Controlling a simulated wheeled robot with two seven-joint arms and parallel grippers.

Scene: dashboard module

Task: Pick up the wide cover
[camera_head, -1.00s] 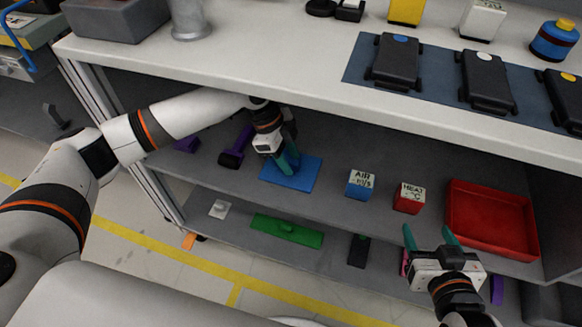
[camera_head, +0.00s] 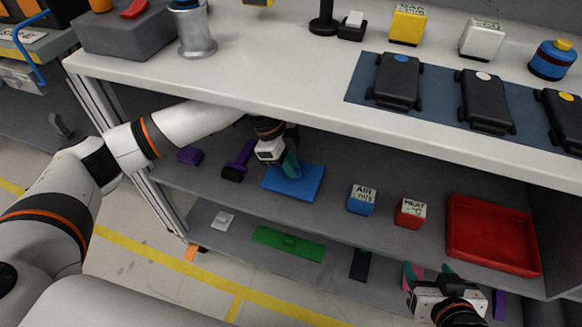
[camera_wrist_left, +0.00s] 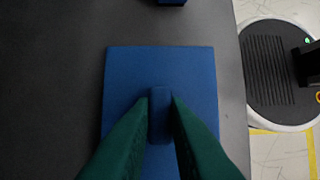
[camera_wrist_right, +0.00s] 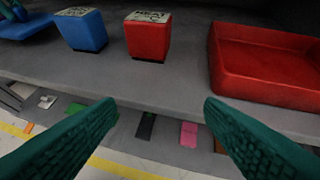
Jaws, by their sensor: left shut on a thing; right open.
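The wide cover is a flat blue plate (camera_head: 308,181) with a raised narrow grip in its middle, on the grey middle shelf. It fills the centre of the left wrist view (camera_wrist_left: 127,75). My left gripper (camera_wrist_left: 160,98) is shut on the blue grip; in the head view it (camera_head: 291,168) reaches in under the worktop. I cannot tell whether the plate is resting on the shelf or slightly raised. My right gripper (camera_head: 428,268) is open and empty, in front of the shelves at the lower right; its spread fingers (camera_wrist_right: 160,108) show in the right wrist view.
Right of the cover are a blue AIR box (camera_head: 361,201), a red HEAT box (camera_head: 410,213) and a red tray (camera_head: 493,235). Purple items (camera_head: 240,160) lie left of it. A green plate (camera_head: 287,243) lies on the lower shelf. The worktop edge (camera_head: 330,125) overhangs my left gripper.

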